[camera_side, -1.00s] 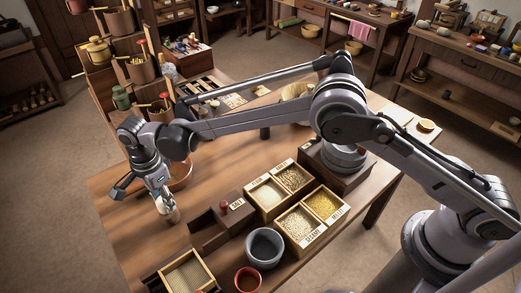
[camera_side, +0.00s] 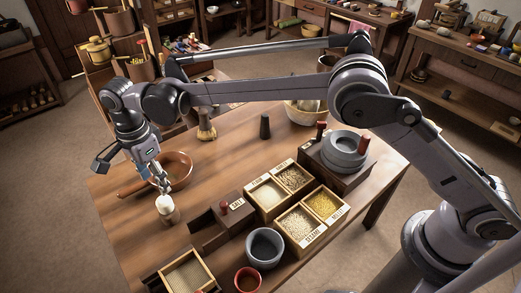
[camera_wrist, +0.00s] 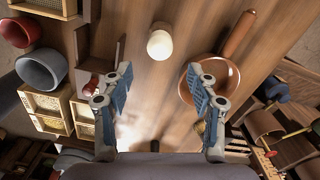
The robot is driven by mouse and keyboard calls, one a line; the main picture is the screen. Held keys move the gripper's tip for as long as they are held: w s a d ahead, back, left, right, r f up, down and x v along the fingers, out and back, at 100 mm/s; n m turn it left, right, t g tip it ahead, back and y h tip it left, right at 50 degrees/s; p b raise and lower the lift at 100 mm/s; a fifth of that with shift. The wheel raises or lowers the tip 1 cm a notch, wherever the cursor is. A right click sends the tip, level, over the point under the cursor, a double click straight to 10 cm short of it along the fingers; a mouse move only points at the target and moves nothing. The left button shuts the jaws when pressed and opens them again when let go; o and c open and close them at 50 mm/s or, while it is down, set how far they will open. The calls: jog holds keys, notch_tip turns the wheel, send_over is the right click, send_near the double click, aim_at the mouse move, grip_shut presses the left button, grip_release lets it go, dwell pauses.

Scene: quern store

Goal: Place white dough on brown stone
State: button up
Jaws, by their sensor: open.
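The white dough (camera_side: 165,203) is a small rounded white lump. It sits on top of a small tan-brown piece (camera_side: 170,216), which looks like the brown stone, on the wooden table. My gripper (camera_side: 166,187) is just above the dough, pointing down, open and empty. In the wrist view the dough (camera_wrist: 159,42) is beyond the open fingertips (camera_wrist: 158,76), apart from both fingers. It hides most of the tan piece under it there.
A brown pan (camera_side: 180,162) with a long handle lies close behind my gripper. A dark wooden box (camera_side: 205,233), a grey bowl (camera_side: 264,246) and divided grain boxes (camera_side: 296,246) stand to the right. The table left of the dough is clear.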

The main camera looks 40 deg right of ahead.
jog(key=s+d+r+n+t+y, duration=0.1)
jog(key=s+d+r+n+t, duration=0.15)
jog(key=d+r, duration=0.7)
jog(key=s+d+r+n+t, duration=0.15)
jog(key=d+r+n, duration=0.35)
jog(key=d, duration=0.7)
jog(key=s+d+f+n+t, duration=0.1)
jog(key=s+d+f+n, duration=0.1)
jog(key=s+d, duration=0.6)
jog(key=s+d+f+n+t+h, duration=0.1)
jog(key=s+d+f+n+t, duration=0.1)
jog(key=s+d+n, duration=0.3)
jog(key=s+d+f, duration=0.1)
jog(key=s+d, duration=0.2)
jog(key=s, duration=0.1)
jog(key=shift+s+d+f, duration=0.15)
jog(key=shift+d+f, duration=0.1)
jog(key=shift+f, duration=0.1)
jog(key=shift+n, duration=0.25)
